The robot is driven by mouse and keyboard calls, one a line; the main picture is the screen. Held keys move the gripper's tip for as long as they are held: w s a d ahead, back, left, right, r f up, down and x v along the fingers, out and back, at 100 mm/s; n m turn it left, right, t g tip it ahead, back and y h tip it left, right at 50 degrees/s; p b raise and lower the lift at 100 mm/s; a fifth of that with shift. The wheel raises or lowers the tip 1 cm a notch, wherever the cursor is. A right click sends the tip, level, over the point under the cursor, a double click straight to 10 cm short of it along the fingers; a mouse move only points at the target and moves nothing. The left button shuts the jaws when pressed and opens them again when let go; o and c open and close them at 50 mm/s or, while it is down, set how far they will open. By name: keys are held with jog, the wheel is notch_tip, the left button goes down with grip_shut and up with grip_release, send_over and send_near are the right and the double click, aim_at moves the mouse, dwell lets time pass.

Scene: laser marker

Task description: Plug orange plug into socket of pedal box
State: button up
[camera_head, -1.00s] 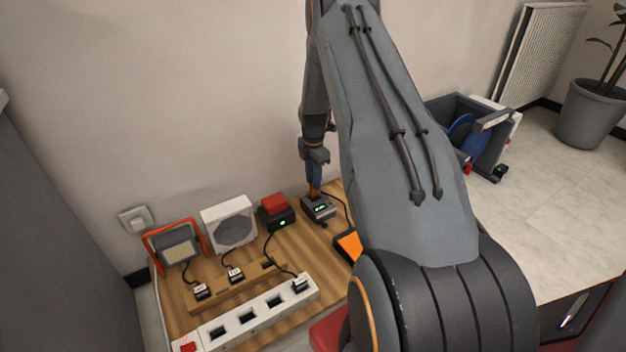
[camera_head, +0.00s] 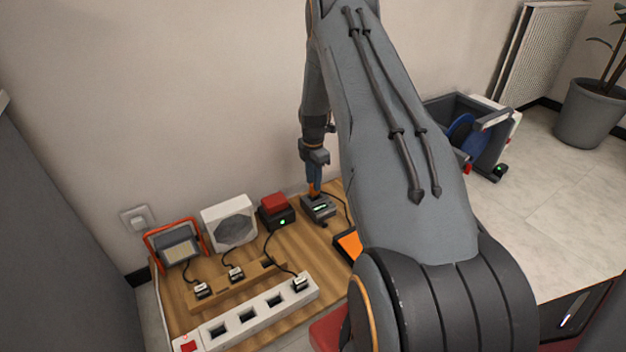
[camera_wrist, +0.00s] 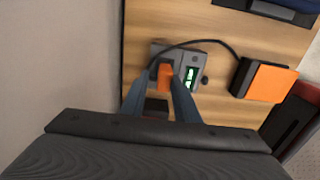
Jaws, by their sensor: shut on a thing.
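The orange plug (camera_wrist: 165,77) is between the blue fingers of my gripper (camera_wrist: 164,88), which is shut on it. The plug also shows as a small orange patch in the head view (camera_head: 314,190). It stands at the left part of a grey box with a lit green display (camera_wrist: 191,78), likely the pedal box; the box also shows in the head view (camera_head: 319,211). The plug's lower end and the socket are hidden, so I cannot tell how deep it sits. A black cable (camera_wrist: 205,42) arcs from near the plug to a black pedal with an orange top (camera_wrist: 270,83).
A box with a red top (camera_head: 274,201), a white fan-like box (camera_head: 230,222) and an orange-framed lamp (camera_head: 178,248) stand left along the wall. A white power strip (camera_head: 262,310) lies in front. My arm covers the wooden board's right side.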

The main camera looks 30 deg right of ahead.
jog(key=shift+f+b, duration=0.4)
jog(key=shift+f, duration=1)
dwell(0.4)
jog(key=o, duration=1.2)
notch_tip(320, 180, up, 8)
jog(key=p, duration=0.3)
notch_tip(320, 180, up, 6)
jog(key=p, duration=0.3)
jog(key=shift+f+p, duration=0.1)
jog(key=shift+p, duration=0.2)
